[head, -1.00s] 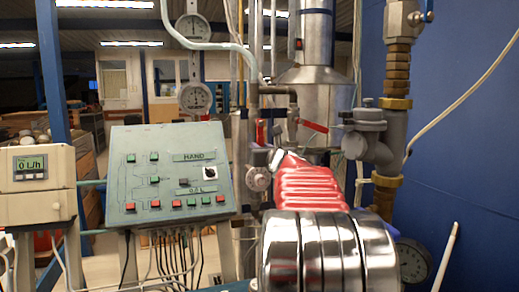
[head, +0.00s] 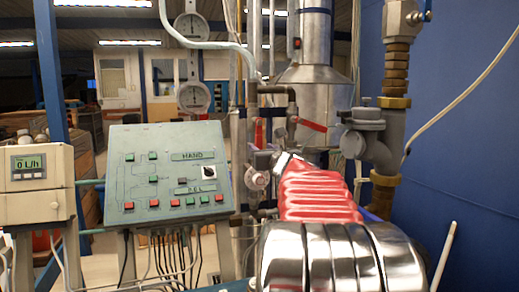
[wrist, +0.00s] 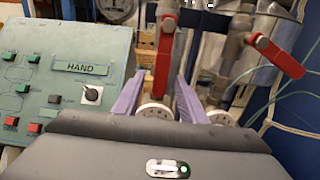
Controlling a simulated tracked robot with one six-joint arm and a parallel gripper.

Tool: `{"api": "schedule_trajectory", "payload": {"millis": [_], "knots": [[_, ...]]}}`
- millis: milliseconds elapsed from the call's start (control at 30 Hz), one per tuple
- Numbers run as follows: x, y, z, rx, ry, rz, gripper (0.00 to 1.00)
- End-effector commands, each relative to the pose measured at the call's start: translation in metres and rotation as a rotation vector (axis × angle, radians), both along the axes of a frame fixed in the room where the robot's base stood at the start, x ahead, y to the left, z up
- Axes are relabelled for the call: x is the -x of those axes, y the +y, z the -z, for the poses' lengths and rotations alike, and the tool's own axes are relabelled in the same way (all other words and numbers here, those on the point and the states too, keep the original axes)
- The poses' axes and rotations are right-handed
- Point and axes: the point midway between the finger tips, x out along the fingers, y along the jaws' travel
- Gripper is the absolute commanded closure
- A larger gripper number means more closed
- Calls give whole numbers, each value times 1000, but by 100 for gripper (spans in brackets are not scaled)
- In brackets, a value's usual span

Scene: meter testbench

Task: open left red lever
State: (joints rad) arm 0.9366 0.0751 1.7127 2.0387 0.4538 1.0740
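The left red lever (wrist: 165,55) stands nearly upright in the wrist view, between the two purple fingers of my gripper (wrist: 159,80). The fingers are apart, with a visible gap on each side of the lever; contact cannot be seen. A second red lever (wrist: 277,56) slants down to the right, outside the right finger. In the head view the left lever (head: 259,133) is a small upright red strip, and the right lever (head: 312,126) is a slanted red bar. My arm hides much of the gripper there.
A green control panel (head: 168,175) with buttons and a knob stands left of the levers, close to my gripper in the wrist view (wrist: 62,70). A flow meter box (head: 37,185) is further left. Pipes and a grey valve body (head: 368,125) stand right, before a blue wall (head: 460,130).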

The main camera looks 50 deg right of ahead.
Motion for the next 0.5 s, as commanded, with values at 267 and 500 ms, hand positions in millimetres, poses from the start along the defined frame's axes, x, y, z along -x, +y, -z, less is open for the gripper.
{"api": "schedule_trajectory", "payload": {"millis": [267,500], "knots": [[32,20,0,0,0,0,62],[60,37,1,0,0,0,62]]}}
